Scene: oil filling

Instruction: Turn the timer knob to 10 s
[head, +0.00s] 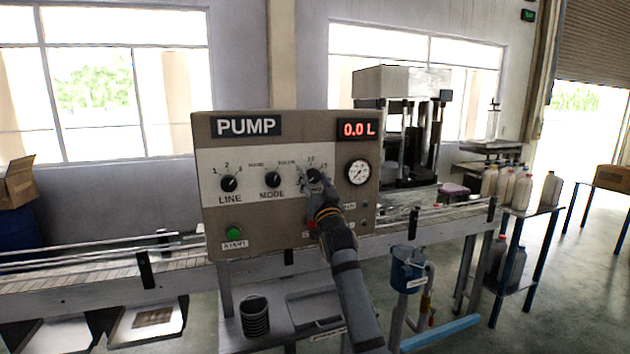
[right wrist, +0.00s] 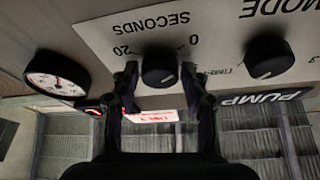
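The timer knob (head: 314,176) is a black round knob on the grey pump panel (head: 225,212), right of the LINE and MODE knobs. In the right wrist view the timer knob (right wrist: 160,68) appears upside down, with SECONDS, 0 and 20 printed by it. Its white mark points to the lower right there. My right gripper (head: 319,190) is at the knob, its arm coming from below. Its two fingers (right wrist: 160,82) stand on either side of the knob, with small gaps visible. Other scale marks are partly hidden. My left gripper is not in view.
The MODE knob (head: 273,180) and LINE knob (head: 229,183) sit left of the timer knob. A gauge (head: 359,172) is close on its right. The display (head: 358,130) reads 0.0 L. A green start button (head: 233,232) is at lower left. A conveyor (head: 100,268) runs alongside.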

